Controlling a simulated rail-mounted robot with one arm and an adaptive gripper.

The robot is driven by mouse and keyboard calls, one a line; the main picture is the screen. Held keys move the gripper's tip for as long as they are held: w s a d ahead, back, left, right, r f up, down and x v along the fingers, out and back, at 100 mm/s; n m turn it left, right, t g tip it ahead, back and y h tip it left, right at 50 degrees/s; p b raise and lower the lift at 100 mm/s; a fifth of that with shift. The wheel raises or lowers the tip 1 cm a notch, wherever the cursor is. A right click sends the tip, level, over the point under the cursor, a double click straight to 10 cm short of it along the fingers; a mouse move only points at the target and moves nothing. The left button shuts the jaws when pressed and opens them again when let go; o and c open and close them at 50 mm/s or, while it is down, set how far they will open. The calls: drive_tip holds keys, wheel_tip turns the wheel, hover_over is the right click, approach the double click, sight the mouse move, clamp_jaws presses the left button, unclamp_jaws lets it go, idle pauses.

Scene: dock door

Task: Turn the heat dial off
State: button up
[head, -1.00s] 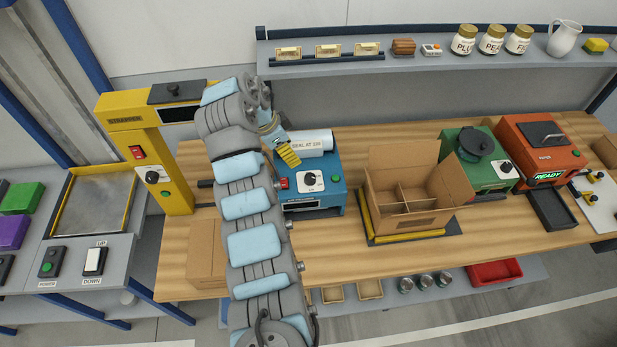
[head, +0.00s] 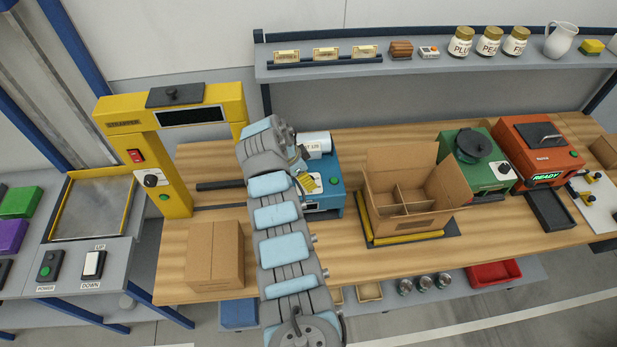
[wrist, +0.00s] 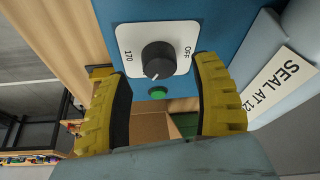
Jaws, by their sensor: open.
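The heat dial (wrist: 158,60) is a dark round knob on a white plate (wrist: 130,38) on the front of the blue sealer (wrist: 215,25). The plate reads "170" at one end and "OFF" at the other. A pale mark on the knob points toward the bottom of the wrist picture, at neither label. My gripper (wrist: 153,70) is open, its yellow fingers on either side of the knob, with no clear contact. In the head view my gripper (head: 309,184) is in front of the blue sealer (head: 335,200) and hides the dial.
A green button (wrist: 158,92) sits just beside the dial plate. A "SEAL AT 12…" label (wrist: 280,85) is on the roll, partly cut off. An open carton (head: 405,215) stands right of the sealer, a closed box (head: 214,258) and the yellow strapper (head: 170,180) to the left.

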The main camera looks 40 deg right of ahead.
drive_tip(key=shift+x, duration=1.25)
clamp_jaws()
